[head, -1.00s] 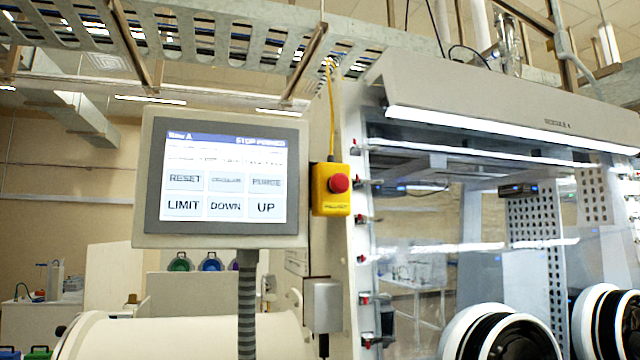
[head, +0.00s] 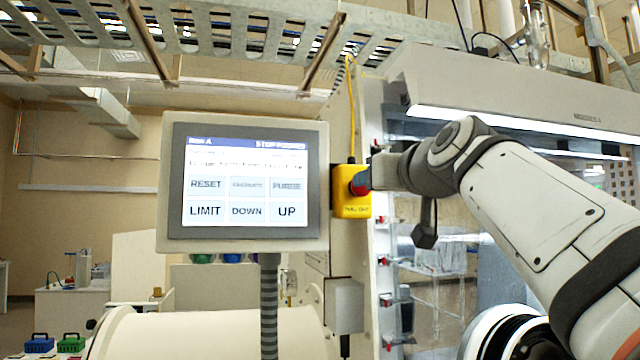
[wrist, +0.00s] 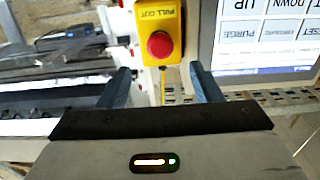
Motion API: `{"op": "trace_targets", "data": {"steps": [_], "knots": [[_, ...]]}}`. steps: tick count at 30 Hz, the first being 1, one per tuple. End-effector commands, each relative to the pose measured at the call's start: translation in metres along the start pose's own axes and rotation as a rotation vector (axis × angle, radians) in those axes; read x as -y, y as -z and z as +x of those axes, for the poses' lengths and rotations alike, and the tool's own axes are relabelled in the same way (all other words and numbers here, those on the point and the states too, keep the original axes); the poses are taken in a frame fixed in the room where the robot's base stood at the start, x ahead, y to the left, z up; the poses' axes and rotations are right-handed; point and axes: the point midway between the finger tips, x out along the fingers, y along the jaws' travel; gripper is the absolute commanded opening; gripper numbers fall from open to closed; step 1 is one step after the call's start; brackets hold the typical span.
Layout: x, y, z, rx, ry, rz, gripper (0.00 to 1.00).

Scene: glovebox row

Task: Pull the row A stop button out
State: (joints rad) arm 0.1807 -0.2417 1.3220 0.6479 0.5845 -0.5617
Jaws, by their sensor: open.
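The red stop button (head: 360,184) sits on a yellow box (head: 352,208) at the right edge of the panel. My gripper (head: 378,172) reaches in from the right and partly covers the button and box. My open gripper's two fingers (wrist: 163,80) stand either side of the button's line, with the button beyond the tips and nothing held. Whether a finger touches the box is unclear.
A touch screen (head: 246,182) headed Row A, apparently "STOP PRESSED", stands close left of the box. A yellow cable (head: 351,105) rises from the box. A grey box (head: 344,305) hangs below. The glovebox front, with a round port (head: 500,335), lies right.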

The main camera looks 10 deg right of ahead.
Motion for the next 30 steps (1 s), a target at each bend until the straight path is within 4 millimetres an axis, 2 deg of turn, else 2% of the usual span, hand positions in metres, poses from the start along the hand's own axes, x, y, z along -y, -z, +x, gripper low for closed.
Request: {"op": "trace_targets", "data": {"steps": [9, 13, 17, 24, 30], "knots": [[0.001, 0.001, 0.050, 0.006, 0.001, 0.000, 0.59], [0.001, 0.000, 0.065, 0.005, 0.001, 0.000, 0.59], [0.000, -0.001, 0.071, 0.005, 0.000, 0.000, 0.59], [0.000, -0.002, 0.072, 0.005, 0.000, 0.000, 0.59], [0.000, -0.002, 0.072, 0.005, 0.000, 0.000, 0.43]]}}
